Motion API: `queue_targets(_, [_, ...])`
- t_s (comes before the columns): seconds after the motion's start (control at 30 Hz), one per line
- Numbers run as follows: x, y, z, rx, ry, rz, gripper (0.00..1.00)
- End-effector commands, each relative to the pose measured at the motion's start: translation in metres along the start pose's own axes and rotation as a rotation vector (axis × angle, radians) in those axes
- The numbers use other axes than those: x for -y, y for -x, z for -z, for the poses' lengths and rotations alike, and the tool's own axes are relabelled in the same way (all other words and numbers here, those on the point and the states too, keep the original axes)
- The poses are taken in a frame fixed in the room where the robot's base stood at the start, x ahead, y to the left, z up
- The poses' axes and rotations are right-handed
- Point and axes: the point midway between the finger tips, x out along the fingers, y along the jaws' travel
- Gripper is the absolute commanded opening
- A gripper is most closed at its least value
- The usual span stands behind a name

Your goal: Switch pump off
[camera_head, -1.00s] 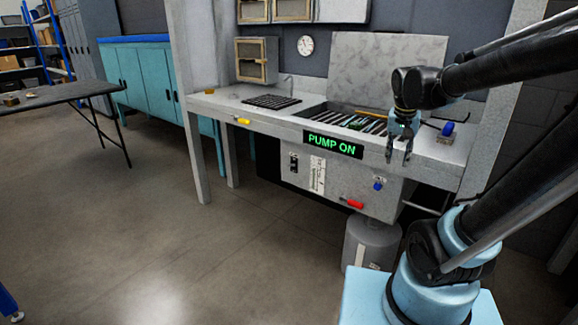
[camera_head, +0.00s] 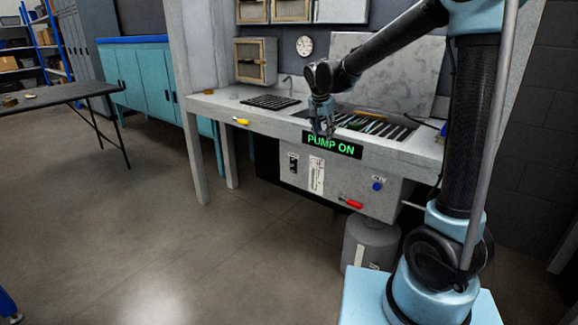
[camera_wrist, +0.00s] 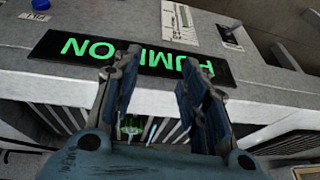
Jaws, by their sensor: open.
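The pump display (camera_head: 332,145) on the front edge of the bench reads "PUMP ON" in green letters. It also shows upside down in the wrist view (camera_wrist: 80,49), partly hidden by my gripper. A black switch (camera_head: 293,162) is on the panel below the display, to its left; it also shows at the top right of the wrist view (camera_wrist: 230,37). My gripper (camera_head: 324,132) is open and empty, fingers pointing down, in front of the display's upper edge. In the wrist view its two fingers (camera_wrist: 160,85) stand apart with nothing between them.
A white labelled plate (camera_head: 317,174), a blue knob (camera_head: 377,185) and a red handle (camera_head: 351,203) are on the same panel. A yellow handle (camera_head: 242,121) is on the bench edge to the left. A grey cylinder (camera_head: 369,243) stands below. The floor in front is open.

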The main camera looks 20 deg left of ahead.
Motion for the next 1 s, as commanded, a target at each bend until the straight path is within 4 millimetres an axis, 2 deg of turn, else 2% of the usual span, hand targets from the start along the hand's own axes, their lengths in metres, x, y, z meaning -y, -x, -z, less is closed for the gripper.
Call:
queue_targets(0.03, [0.018,-0.004,-0.004,-0.004,-0.004,0.005,0.32])
queue_targets(0.3, [0.097,-0.026,-0.035,-0.029,-0.057,0.03,0.32])
queue_targets(0.5, [0.144,-0.041,-0.061,-0.043,-0.096,0.049,0.32])
queue_targets(0.6, [0.157,-0.045,-0.069,-0.047,-0.107,0.054,0.32])
queue_targets(0.77, [0.163,-0.053,-0.071,-0.05,-0.116,0.056,0.32])
queue_targets(1.0, [0.164,-0.086,-0.068,-0.05,-0.118,0.056,0.32])
